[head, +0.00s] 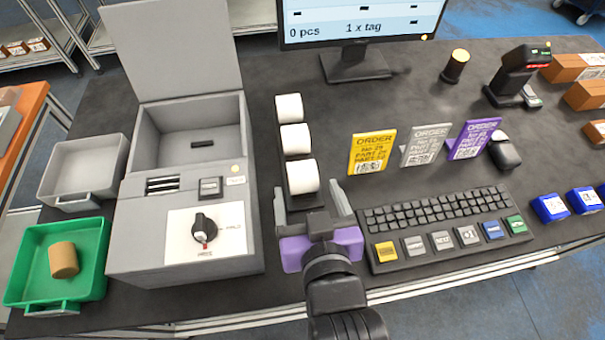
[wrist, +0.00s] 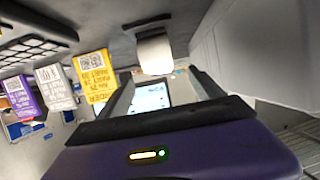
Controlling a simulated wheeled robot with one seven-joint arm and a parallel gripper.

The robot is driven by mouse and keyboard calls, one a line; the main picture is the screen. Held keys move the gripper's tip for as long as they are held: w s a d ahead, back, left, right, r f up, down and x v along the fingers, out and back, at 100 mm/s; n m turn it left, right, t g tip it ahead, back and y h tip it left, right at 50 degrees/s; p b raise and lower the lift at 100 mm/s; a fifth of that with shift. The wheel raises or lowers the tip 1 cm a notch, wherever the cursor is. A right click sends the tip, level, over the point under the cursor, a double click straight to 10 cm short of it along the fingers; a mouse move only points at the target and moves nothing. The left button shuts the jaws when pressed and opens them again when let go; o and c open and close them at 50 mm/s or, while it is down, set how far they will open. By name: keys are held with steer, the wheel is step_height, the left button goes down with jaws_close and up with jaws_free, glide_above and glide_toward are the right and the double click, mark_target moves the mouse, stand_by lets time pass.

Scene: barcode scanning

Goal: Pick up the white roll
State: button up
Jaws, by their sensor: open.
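Three white rolls stand in a row on a dark holder left of the monitor: a far roll (head: 288,107), a middle roll (head: 294,138) and a near roll (head: 302,176). My gripper (head: 308,188) is open, its two fingers apart at the near end of the row. The near roll sits just ahead of the fingertips, roughly between them. In the wrist view, one white roll (wrist: 154,54) shows beyond the open fingers (wrist: 160,80). The gap between the fingers looks empty. The other rolls cannot be made out there.
A grey machine (head: 185,255) with a raised lid stands close on the left. A keyboard (head: 440,222) lies close on the right, with yellow (head: 372,152), grey and purple order cards behind it. A green tray (head: 92,240) holding a brown cylinder (head: 63,259) is far left.

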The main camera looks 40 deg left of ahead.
mark_target(303, 175)
steer(key=x, duration=0.5)
steer(key=shift+w+a+f+p, duration=0.15)
steer(key=shift+w+f+p, duration=0.05)
steer(key=shift+w+p, duration=0.1)
steer(key=shift+c, duration=0.5)
steer(key=c, duration=1.5)
steer(key=shift+o, duration=0.2)
steer(key=shift+r, duration=0.15)
